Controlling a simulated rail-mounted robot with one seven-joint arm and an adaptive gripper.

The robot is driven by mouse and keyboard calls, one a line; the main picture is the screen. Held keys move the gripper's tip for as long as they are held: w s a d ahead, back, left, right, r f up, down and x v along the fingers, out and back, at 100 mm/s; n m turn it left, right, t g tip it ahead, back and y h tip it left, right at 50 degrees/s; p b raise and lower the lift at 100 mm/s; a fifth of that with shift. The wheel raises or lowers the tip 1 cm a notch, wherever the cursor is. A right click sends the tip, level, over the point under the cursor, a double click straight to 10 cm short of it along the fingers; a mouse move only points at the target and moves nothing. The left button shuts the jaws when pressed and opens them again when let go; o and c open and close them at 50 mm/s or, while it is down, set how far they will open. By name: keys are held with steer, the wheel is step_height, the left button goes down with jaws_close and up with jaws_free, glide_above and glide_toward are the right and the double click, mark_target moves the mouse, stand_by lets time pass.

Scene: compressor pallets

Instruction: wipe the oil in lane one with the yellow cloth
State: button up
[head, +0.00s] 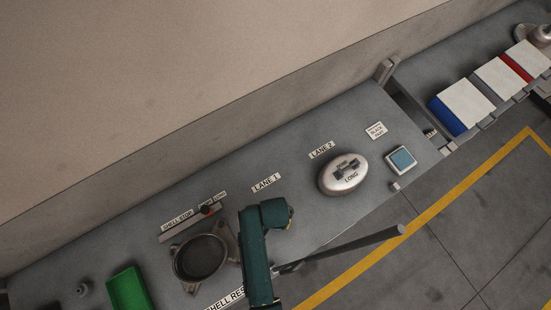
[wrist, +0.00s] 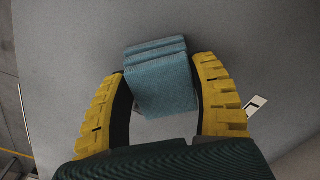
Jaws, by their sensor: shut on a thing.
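In the wrist view my gripper (wrist: 163,68) has its yellow-padded fingers on both sides of a folded blue-green cloth (wrist: 160,88). It is shut on that cloth, above the grey bench top. I see no yellow cloth in either view. In the head view my green arm reaches over the bench just below the LANE 1 label (head: 266,183) and hides my gripper and part of that lane. No oil patch can be made out on the visible bench. A blue-topped square (head: 401,160) in a pale frame lies near the right end of the bench.
A pale oval shell (head: 343,174) marked LONG stands below the LANE 2 label (head: 321,150). A dark round casting (head: 200,258) is left of my arm, with a green tray (head: 131,290) further left. A wall runs behind the bench (head: 296,158). White, blue and red blocks stand at upper right.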

mark_target(296, 209)
steer(key=shift+w+d+r, duration=0.1)
steer(key=shift+w+d, duration=0.5)
steer(key=shift+d, duration=0.35)
steer(key=shift+w+d, duration=0.55)
steer(key=shift+d, duration=0.35)
steer(key=shift+w+d+f+b, duration=0.1)
steer(key=shift+w+d+b, duration=0.4)
steer(key=shift+d, duration=0.35)
steer(key=shift+w+d+f+b, duration=0.1)
steer(key=shift+w+d+b, duration=0.25)
steer(key=shift+w+d, duration=0.35)
steer(key=shift+s+d+r, duration=0.1)
steer(key=shift+d+r, duration=0.05)
steer(key=shift+d, duration=0.15)
steer(key=shift+r+p, duration=0.1)
steer(key=shift+p, duration=0.3)
steer(key=shift+s+a+p, duration=0.5)
steer(key=shift+a+p, duration=0.1)
steer(key=shift+a, duration=0.2)
steer(key=shift+s+a+p, duration=0.45)
steer(key=shift+a+p, duration=0.1)
steer(key=shift+a, duration=0.25)
steer(key=shift+s+a+f+p, duration=0.1)
steer(key=shift+s+a+p, duration=0.5)
steer(key=shift+a, duration=0.35)
steer(key=shift+s+a+f+p, duration=0.1)
steer(key=shift+s+a+p, duration=0.45)
steer(key=shift+a, duration=0.35)
steer(key=shift+s+a+f, duration=0.2)
steer(key=shift+s, duration=0.05)
